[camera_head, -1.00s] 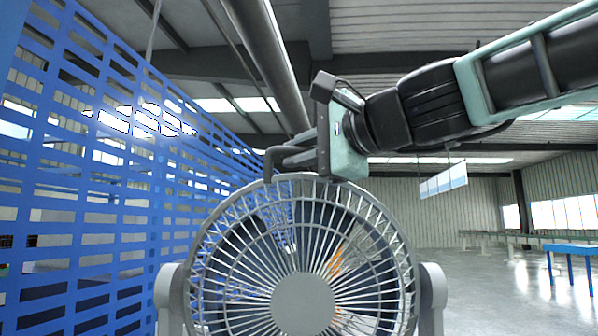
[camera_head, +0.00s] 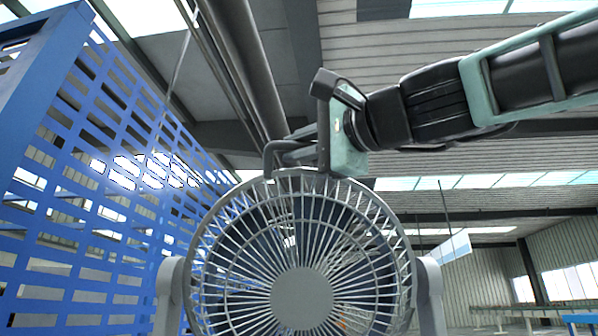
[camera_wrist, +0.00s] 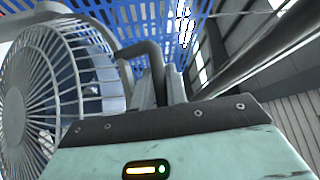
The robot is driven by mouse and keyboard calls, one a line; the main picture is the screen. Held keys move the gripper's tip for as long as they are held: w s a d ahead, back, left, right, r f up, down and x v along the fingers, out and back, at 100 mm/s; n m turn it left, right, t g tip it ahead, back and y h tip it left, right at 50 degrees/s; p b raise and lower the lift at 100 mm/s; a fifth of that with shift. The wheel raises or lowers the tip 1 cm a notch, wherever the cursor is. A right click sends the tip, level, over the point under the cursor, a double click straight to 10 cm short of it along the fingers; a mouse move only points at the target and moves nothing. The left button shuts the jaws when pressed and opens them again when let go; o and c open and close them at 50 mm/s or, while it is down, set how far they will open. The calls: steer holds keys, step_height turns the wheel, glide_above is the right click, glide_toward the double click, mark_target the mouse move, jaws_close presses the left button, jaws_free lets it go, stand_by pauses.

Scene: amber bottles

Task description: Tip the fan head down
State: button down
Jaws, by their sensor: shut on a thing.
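The fan has a round grey wire-guard head (camera_head: 302,298) in the lower middle of the head view, facing me. Side arms (camera_head: 430,285) carry it at left and right; its base is out of view. The exact contact is partly hidden behind the fingers.
A blue slatted panel (camera_head: 100,190) stands at the left, behind the fan. A blue table (camera_head: 580,320) shows at the lower right edge, far off. The space right of the fan looks open. Roof beams and a pipe are overhead.

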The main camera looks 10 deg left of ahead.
steer(key=shift+s+d+f+b, duration=0.1)
steer(key=shift+s+f+b, duration=0.2)
steer(key=shift+b, duration=0.15)
steer(key=shift+r, duration=0.1)
steer(key=c, duration=1.7)
jaws_free()
steer(key=b+v, duration=1.2)
steer(key=v, duration=0.5)
steer(key=shift+d+f, duration=0.15)
steer(key=shift+f, duration=0.05)
